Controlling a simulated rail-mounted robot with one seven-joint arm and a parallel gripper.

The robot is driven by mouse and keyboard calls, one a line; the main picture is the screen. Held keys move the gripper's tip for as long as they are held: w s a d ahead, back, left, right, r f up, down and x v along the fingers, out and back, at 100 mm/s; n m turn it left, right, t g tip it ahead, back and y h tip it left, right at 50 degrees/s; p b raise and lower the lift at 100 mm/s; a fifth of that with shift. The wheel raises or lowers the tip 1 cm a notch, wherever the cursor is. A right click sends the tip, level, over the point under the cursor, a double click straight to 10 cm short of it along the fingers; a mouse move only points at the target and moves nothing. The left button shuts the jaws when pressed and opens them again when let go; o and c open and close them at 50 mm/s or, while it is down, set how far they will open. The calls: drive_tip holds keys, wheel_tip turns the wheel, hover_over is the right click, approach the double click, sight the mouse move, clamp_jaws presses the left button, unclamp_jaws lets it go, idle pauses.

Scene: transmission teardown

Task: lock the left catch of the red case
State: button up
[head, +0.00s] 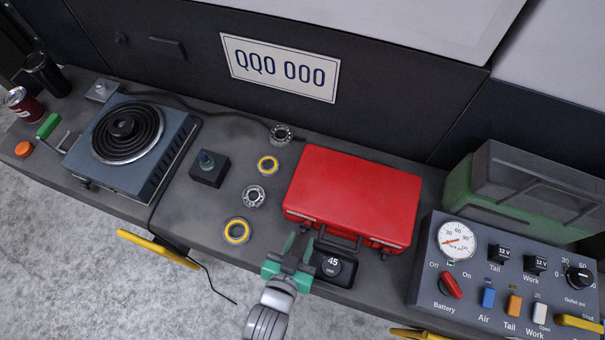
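The red case (352,194) lies closed on the dark bench, its front facing me, with a dark handle (340,241) at the middle of the front. The left catch is on the case's front left, close to my gripper's tips, and too small and partly covered to tell its state. A small light fitting shows at the front right. My gripper (298,242), with green fingers, is at the front left edge of the case, left of the handle. Its fingers stand apart with nothing clearly held. Whether they touch the case is unclear.
Bearings and rings (254,196) lie left of the case. A hot plate (130,142) stands further left. A control panel (508,275) and a green-grey box (520,190) stand at right.

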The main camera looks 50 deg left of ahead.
drive_tip(key=p+v, duration=0.1)
drive_tip(key=v, duration=0.4)
drive_tip(key=shift+s+d, duration=0.15)
drive_tip(key=shift+s, duration=0.1)
drive_tip(key=w+a+r+m+t+p, duration=0.1)
drive_tip(key=w+a+r+m+t, duration=0.2)
drive_tip(key=w+r, duration=1.05)
drive_tip(key=w+d+r+t+h+p, duration=0.1)
drive_tip(key=w+d+r+t, duration=0.15)
drive_tip(key=r, duration=0.85)
drive_tip(key=w+d+r+t+h, duration=0.15)
drive_tip(key=w+r, duration=0.25)
drive_tip(key=r, duration=0.8)
drive_tip(key=s+d+r+m+t+h+p, duration=0.15)
drive_tip(key=d+r, duration=0.35)
drive_tip(key=r, duration=0.5)
drive_tip(key=s+d+r+m+t+h, duration=0.1)
drive_tip(key=d+r+t+h, duration=0.2)
drive_tip(key=r, duration=0.6)
drive_tip(key=s+d+r+m+t+h+p, duration=0.1)
drive_tip(key=d+r+t, duration=0.1)
drive_tip(key=d+r, duration=0.6)
wheel_tip(320, 180, up, 41)
drive_tip(key=s+a+p, duration=0.1)
drive_tip(key=a+p, duration=0.1)
drive_tip(key=p, duration=3.5)
drive_tip(key=shift+r+y, duration=0.15)
drive_tip(key=shift+y, duration=0.25)
